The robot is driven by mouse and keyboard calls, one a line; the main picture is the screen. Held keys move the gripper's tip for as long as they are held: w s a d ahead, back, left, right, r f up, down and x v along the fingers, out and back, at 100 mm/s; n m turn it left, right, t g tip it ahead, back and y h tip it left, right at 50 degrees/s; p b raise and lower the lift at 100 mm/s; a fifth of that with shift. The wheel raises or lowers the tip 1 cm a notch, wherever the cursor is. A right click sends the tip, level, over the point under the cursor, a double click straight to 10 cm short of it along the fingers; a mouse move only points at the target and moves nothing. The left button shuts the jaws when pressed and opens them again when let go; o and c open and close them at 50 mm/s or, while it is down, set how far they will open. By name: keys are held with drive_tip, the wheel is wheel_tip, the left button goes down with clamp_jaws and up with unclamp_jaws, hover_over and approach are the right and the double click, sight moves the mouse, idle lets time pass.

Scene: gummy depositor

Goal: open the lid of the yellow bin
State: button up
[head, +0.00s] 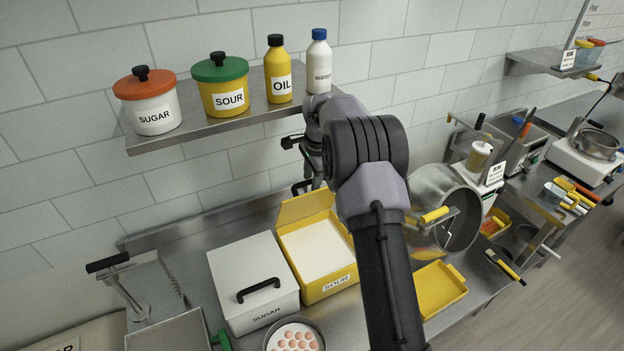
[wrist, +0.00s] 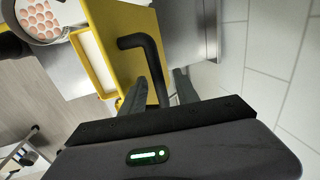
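The yellow bin (head: 325,286), labelled SOUR and filled with white powder, stands on the steel counter. Its yellow lid (head: 305,207) is raised and tilted up at the back edge, so the bin is open. The bin also shows in the wrist view (wrist: 91,62), with the lid (wrist: 110,22) beside it. The lid's black handle (wrist: 150,55) is on the lid's outer face. My gripper (wrist: 160,76) is open, with its fingers apart on either side of one end of the handle. In the head view my arm partly hides the gripper.
A white SUGAR bin (head: 240,270) with a closed lid stands left of the yellow bin. A steel drum (head: 445,190) and a yellow tray (head: 440,290) are to the right. A shelf (head: 195,130) with pots and bottles hangs above. A pan (head: 272,338) of pink gummies is in front.

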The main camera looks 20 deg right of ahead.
wheel_tip(320, 180, up, 7)
drive_tip(key=s, duration=0.1)
drive_tip(key=shift+s, duration=0.15)
drive_tip(key=shift+c, duration=0.5)
drive_tip(key=shift+s+d, duration=0.1)
drive_tip(key=shift+d, duration=0.3)
drive_tip(key=c, duration=0.4)
drive_tip(key=d, duration=0.2)
drive_tip(key=s+d+f+h+p, duration=0.1)
drive_tip(key=d, duration=0.1)
drive_tip(key=d+t+h+p, duration=0.1)
drive_tip(key=d, duration=0.1)
drive_tip(key=shift+s+f+m, duration=0.25)
drive_tip(key=shift+f+m, duration=0.05)
drive_tip(key=shift+m, duration=0.1)
clamp_jaws()
drive_tip(key=s+a+r+n+t+y+p, duration=0.1)
drive_tip(key=s+a+t+y+p, duration=0.25)
drive_tip(key=s+a+t, duration=0.5)
drive_tip(key=shift+g+h, duration=0.45)
drive_tip(key=x, duration=0.3)
drive_tip(key=p+x, duration=0.1)
drive_tip(key=x, duration=0.2)
drive_tip(key=d+x, duration=0.1)
drive_tip(key=x, duration=0.2)
drive_tip(key=shift+w, duration=0.15)
